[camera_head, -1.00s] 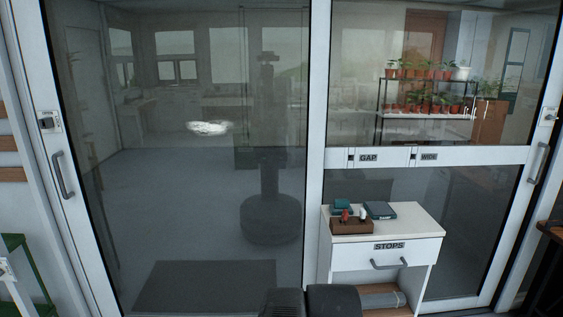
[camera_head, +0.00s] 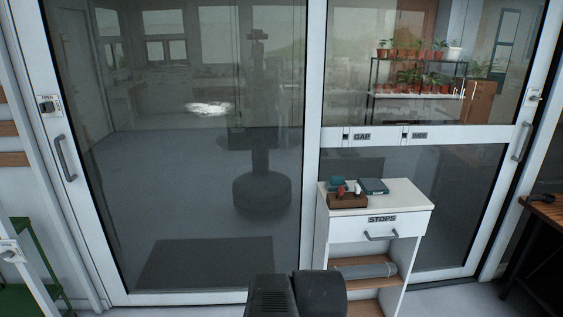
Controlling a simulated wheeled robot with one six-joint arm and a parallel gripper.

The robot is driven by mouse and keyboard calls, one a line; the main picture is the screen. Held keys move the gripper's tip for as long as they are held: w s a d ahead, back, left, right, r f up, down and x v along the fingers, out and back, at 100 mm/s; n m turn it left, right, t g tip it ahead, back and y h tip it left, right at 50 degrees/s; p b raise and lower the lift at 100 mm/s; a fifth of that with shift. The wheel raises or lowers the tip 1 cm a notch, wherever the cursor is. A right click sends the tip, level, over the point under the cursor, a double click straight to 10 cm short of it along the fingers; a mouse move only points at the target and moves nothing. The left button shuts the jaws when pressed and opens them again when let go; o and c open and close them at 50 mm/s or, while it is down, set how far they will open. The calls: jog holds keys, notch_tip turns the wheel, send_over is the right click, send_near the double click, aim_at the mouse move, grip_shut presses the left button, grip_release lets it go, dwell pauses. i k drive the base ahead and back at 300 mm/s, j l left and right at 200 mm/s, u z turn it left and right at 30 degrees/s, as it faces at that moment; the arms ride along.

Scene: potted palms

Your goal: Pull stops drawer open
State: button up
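The STOPS drawer (camera_head: 376,228) is the white top drawer of a small white cabinet (camera_head: 420,212) in front of the glass door. Its front looks flush, so it appears shut. A dark bar handle (camera_head: 381,236) is on its front, below the STOPS label (camera_head: 382,218). Part of my dark arm shows at the bottom middle, left of the cabinet and apart from the handle. My gripper's fingers do not show.
On the cabinet top are a brown box (camera_head: 347,201) with small items and a dark book (camera_head: 373,186). A grey roll (camera_head: 366,270) lies on the open shelf below. Glass sliding doors (camera_head: 215,130) stand behind. A wooden table (camera_head: 545,209) is at right, a green rack (camera_head: 38,262) at left.

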aim_at(372, 227)
jog(key=i+l, duration=0.25)
jog(key=i, duration=0.15)
jog(key=i+l, duration=0.25)
jog(key=i, duration=0.2)
jog(key=l+z, duration=0.05)
